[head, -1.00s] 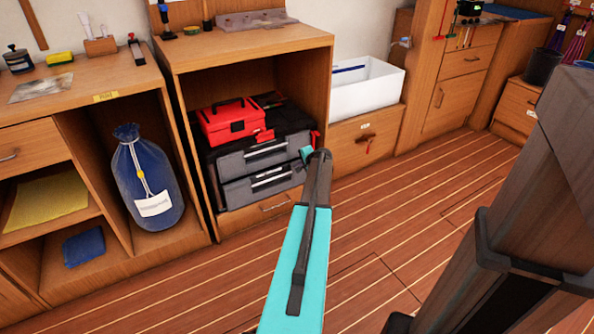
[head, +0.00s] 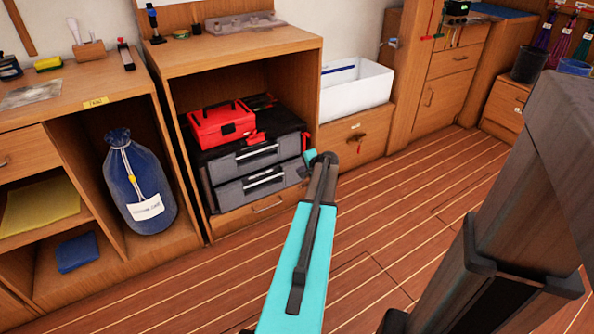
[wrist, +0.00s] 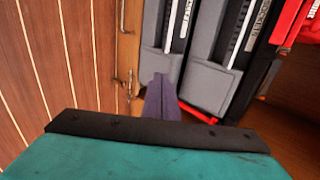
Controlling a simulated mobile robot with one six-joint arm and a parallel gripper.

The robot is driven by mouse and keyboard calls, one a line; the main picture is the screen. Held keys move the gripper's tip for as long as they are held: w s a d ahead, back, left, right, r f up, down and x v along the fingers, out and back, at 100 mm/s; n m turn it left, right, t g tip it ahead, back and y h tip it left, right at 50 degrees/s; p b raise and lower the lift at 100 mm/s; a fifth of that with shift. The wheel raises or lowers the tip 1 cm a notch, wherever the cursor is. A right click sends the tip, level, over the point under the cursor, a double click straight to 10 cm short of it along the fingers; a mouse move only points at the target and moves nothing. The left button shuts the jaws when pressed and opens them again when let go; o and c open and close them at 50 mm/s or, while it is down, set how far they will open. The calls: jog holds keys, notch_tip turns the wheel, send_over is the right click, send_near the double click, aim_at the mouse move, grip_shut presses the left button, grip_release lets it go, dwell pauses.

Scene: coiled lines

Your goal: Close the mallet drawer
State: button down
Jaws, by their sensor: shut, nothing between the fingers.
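A wooden drawer front (head: 254,209) with a metal handle lies low in the cabinet, under two stacked grey-black tool cases (head: 255,160). It looks flush or nearly so. Another drawer front (head: 340,143), with a small label and a reddish-brown handle, is under a white bin, right of the cabinet. I cannot read which is the mallet drawer. My gripper (head: 319,160) is shut and empty, in front of the cabinet's right side in the head view. In the wrist view the closed fingers (wrist: 162,98) overlap the lower case's corner; contact cannot be told. Handles (wrist: 124,80) show beside them.
A red toolbox (head: 222,123) sits on the cases. The white bin (head: 350,90) stands right of the cabinet. A blue bag (head: 138,185) is in the left cubby. The plank floor (head: 400,215) in front is clear.

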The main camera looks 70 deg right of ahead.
jog(key=shift+v, duration=1.5)
jog(key=c, duration=2.5)
grip_release()
